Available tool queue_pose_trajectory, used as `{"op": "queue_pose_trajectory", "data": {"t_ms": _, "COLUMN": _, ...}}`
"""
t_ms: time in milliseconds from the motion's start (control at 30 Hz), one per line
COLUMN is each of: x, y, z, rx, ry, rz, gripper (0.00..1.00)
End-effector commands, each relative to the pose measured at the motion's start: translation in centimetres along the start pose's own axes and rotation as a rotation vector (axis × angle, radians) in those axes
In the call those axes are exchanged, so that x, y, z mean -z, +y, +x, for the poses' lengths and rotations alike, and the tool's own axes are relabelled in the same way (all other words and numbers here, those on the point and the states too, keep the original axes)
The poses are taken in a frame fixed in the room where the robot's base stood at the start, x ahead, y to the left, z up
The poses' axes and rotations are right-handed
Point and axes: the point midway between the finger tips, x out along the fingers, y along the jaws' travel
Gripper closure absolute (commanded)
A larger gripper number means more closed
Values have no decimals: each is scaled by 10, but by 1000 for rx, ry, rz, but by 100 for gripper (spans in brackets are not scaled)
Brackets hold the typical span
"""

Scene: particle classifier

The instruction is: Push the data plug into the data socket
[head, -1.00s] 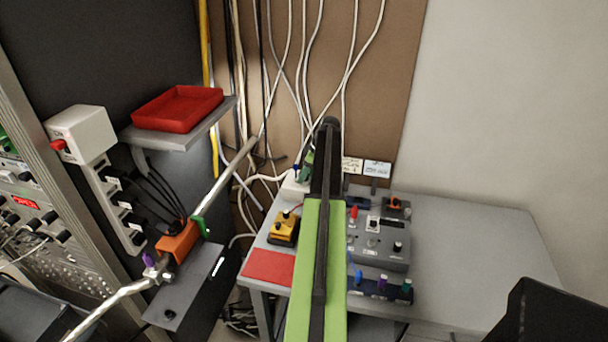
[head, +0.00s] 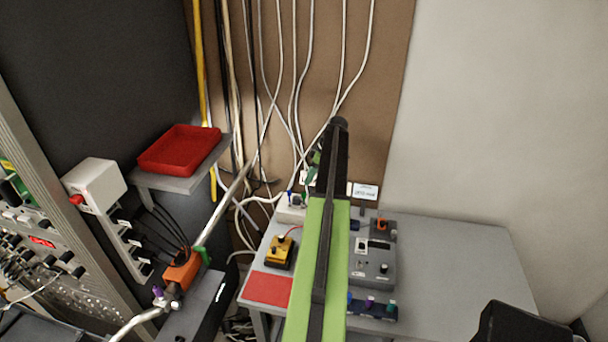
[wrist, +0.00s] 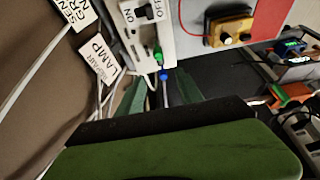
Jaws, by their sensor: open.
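A white socket box (wrist: 147,32) with dark printing is at the top of the wrist view. A green plug (wrist: 158,54) stands at its lower edge, and a blue plug (wrist: 164,76) with a pale cable is just below. I cannot tell which is the data plug, or how deep either sits. My gripper (wrist: 162,84) is open, its dark green fingers on either side of the blue plug and its cable, with no clear contact. In the head view the white box (head: 291,214) is at the table's back left; my gripper (head: 311,168) is partly hidden by my arm.
A yellow box (head: 280,252), a red mat (head: 268,289) and a grey control box (head: 373,268) are on the grey table (head: 460,270). The table's right side is clear. White cables hang behind. A labelled tag (wrist: 98,60) hangs left in the wrist view.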

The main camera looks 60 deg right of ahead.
Motion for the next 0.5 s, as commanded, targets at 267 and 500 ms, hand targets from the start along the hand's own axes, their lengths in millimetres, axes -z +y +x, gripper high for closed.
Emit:
{"op": "queue_pose_trajectory", "data": {"t_ms": 267, "x": 0, "y": 0, "z": -28, "rx": 0, "ry": 0, "rz": 0, "gripper": 57}}
{"op": "queue_pose_trajectory", "data": {"t_ms": 500, "x": -1, "y": 0, "z": -26, "rx": 0, "ry": 0, "rz": 0, "gripper": 57}}
